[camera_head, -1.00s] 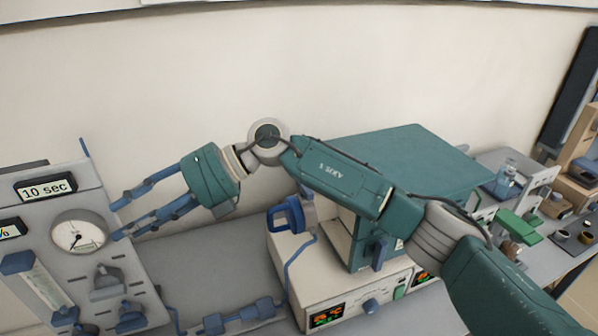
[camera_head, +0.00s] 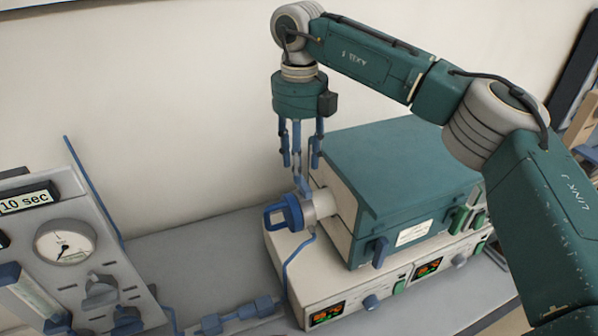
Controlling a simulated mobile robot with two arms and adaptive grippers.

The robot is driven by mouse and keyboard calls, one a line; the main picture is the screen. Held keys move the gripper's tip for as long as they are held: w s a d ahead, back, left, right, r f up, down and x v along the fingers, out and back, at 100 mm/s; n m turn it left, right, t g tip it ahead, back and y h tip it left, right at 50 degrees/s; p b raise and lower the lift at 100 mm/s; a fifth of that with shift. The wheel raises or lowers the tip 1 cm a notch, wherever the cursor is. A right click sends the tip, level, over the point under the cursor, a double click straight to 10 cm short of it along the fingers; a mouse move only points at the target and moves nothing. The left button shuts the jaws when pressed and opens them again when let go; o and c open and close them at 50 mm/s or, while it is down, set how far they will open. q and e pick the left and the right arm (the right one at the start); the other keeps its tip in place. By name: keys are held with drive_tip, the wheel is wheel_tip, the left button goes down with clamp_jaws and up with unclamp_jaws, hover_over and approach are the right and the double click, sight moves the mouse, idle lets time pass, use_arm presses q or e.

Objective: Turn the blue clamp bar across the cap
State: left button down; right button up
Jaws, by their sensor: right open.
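The cap (camera_head: 293,211) is a blue disc with a blue loop handle (camera_head: 273,216), on the end of a pale tube (camera_head: 323,204) at the left side of the teal furnace (camera_head: 395,180). A slim blue bar (camera_head: 302,184), which looks like the clamp bar, stands roughly upright above the cap. Its upper end is hard to separate from my gripper fingers. My right gripper (camera_head: 302,160) points straight down over it, fingers open and apart. I cannot tell whether they touch the bar. My left gripper is not in view.
A gauge panel (camera_head: 66,245) with a "10 sec" display stands at the left. A blue hose (camera_head: 287,272) with fittings (camera_head: 238,312) runs below the cap. The grey bench (camera_head: 190,255) between panel and furnace is mostly clear. The wall is behind.

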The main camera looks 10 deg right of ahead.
sight(303, 187)
drive_tip(key=shift+f+p, duration=0.35)
drive_tip(key=shift+f, duration=1.65)
clamp_jaws()
